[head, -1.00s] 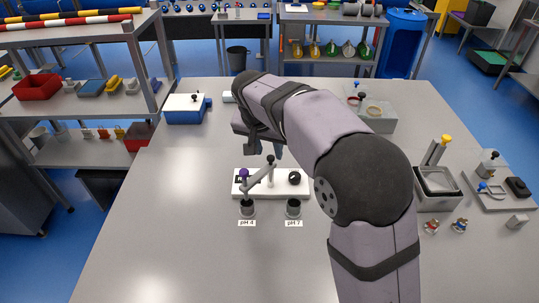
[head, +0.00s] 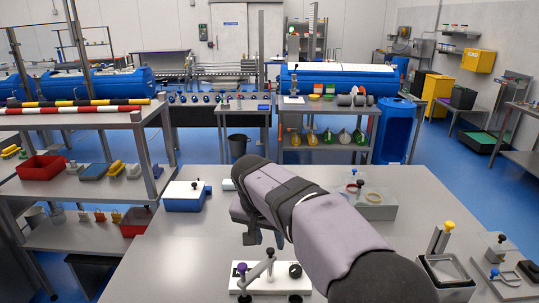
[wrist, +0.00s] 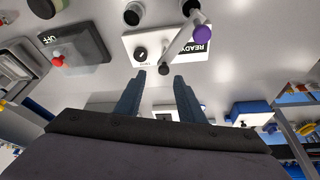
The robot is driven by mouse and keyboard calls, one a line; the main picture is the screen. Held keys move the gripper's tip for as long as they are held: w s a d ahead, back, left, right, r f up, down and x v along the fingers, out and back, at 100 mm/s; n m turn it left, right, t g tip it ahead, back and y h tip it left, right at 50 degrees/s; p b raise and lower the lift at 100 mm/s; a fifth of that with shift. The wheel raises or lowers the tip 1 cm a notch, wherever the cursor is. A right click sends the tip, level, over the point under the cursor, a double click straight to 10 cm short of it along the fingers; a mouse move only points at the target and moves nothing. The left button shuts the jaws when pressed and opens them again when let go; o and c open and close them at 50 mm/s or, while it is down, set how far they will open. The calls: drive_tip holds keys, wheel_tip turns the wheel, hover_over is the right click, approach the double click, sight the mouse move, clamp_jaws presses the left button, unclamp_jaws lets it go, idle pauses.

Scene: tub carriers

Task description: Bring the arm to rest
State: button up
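My gripper (head: 264,240) hangs above the far side of the white pH station (head: 240,284) on the table. In the wrist view, the two blue-grey fingers (wrist: 160,78) are apart, with no object held between them. The station (wrist: 137,40), with its black dial, slanted arm and purple knob (wrist: 203,34), lies beyond the fingertips. A black-tipped post end (wrist: 164,69) shows in line with the gap, apart from the fingers as far as I can tell. My forearm crosses the head view from lower right to centre.
The grey table (head: 180,260) is mostly clear to the left. A blue-and-white box (head: 186,196) stands at back left and a grey box with rings (head: 372,207) at back right. A tray with a yellow-topped item (head: 449,226) is at right. A shelf (head: 80,187) stands left.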

drive_tip(key=s+d+f+n+g, duration=0.1)
drive_tip(key=s+d+f, duration=0.4)
drive_tip(key=s, duration=0.3)
drive_tip(key=s+d+f+n+g+y, duration=0.1)
drive_tip(key=s+d+f, duration=0.4)
drive_tip(key=s, duration=0.4)
drive_tip(key=s+d+f+n+g, duration=0.1)
drive_tip(key=s+d+f+g, duration=0.1)
drive_tip(key=s+d+f, duration=0.3)
drive_tip(key=shift+s+d+f, duration=0.1)
drive_tip(key=shift+s+f, duration=0.15)
drive_tip(key=shift+s, duration=0.4)
drive_tip(key=shift+s+d+f, duration=0.1)
drive_tip(key=shift+s+f, duration=0.1)
drive_tip(key=shift+s, duration=0.4)
drive_tip(key=shift+s+f, duration=0.25)
drive_tip(key=shift+s, duration=0.4)
